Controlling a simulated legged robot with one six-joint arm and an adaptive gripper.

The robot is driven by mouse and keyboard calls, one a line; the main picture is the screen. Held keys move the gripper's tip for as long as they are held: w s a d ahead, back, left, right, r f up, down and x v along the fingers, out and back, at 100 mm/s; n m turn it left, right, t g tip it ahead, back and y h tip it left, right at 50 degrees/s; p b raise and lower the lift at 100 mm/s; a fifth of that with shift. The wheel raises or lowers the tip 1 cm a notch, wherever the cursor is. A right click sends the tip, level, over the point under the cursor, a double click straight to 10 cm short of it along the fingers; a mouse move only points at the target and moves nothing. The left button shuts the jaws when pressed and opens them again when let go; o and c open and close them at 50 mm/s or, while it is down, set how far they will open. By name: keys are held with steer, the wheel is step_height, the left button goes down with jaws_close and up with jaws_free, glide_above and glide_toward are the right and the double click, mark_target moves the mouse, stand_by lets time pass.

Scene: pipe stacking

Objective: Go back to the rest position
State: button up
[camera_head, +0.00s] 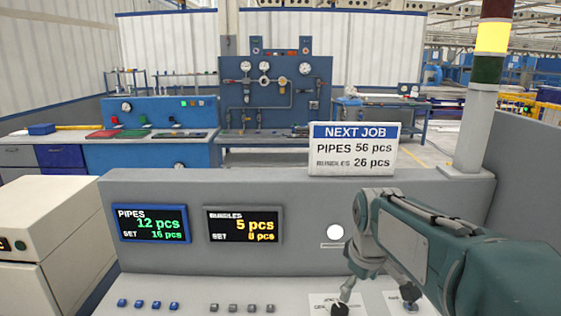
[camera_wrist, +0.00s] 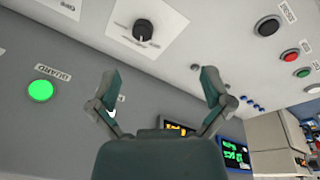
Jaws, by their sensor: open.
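My gripper (camera_wrist: 160,84) is open and empty in the wrist view, with its two teal fingertips spread wide apart. A black knob (camera_wrist: 143,29) on a white plate lies beyond the fingers, apart from them in the picture. In the head view my arm reaches in from the right over the grey console (camera_head: 285,185), with its end low above the panel's front right. A black knob (camera_head: 340,308) shows there below the arm. Nothing is held.
A green lit round button (camera_wrist: 40,91) is on the console's wall. Red (camera_wrist: 290,55) and black buttons sit on the panel. The pipes display (camera_head: 150,223) reads 12 pcs and the bundles display (camera_head: 243,225) 5 pcs. A light column (camera_head: 478,120) stands at right, its yellow lamp lit.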

steer(key=s+f+m+t, duration=0.1)
steer(key=s+m+t, duration=0.2)
steer(key=s, duration=1.5)
steer(key=m, duration=0.4)
steer(key=shift+s, duration=0.2)
